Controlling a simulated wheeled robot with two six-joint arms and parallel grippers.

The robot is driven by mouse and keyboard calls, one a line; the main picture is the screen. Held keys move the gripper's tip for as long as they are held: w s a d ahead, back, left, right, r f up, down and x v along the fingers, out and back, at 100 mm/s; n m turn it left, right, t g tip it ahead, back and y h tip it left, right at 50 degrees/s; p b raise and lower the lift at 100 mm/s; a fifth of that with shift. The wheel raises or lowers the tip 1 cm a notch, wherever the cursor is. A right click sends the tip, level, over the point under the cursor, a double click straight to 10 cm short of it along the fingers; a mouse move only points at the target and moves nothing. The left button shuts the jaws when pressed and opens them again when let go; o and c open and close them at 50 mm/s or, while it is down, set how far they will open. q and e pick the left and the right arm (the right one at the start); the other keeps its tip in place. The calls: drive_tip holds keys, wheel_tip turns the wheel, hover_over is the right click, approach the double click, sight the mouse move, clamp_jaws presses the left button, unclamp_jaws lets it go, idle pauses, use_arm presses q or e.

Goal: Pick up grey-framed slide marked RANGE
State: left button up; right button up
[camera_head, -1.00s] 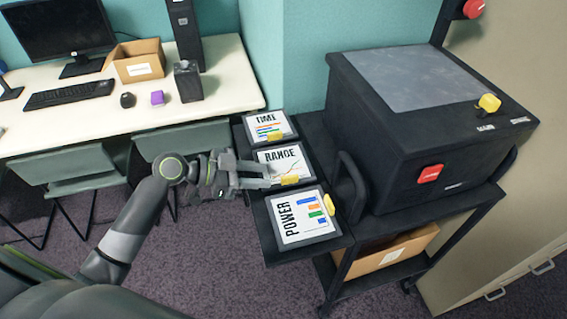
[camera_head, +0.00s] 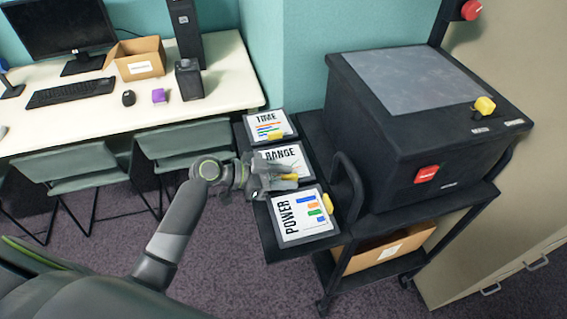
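The grey-framed RANGE slide (camera_head: 284,156) lies in the middle of a row of slides on a dark shelf. It has a white face with a line graph and a yellow tab (camera_head: 289,177) at its near edge. My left gripper (camera_head: 279,181) is over the slide's near left part, its fingertips at the yellow tab and pointing right. It hides the slide's lower left corner. The fingers blur together, so I cannot tell whether they are apart or grip the tab. My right gripper is not in view.
The TIME slide (camera_head: 268,122) lies just behind and the POWER slide (camera_head: 298,222) just in front, each with a yellow tab. A black machine box (camera_head: 400,165) with a handle stands close on the right. A white desk (camera_head: 100,125) is at the left.

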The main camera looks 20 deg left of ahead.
use_arm(q)
drive_tip(key=shift+c, duration=0.3)
clamp_jaws()
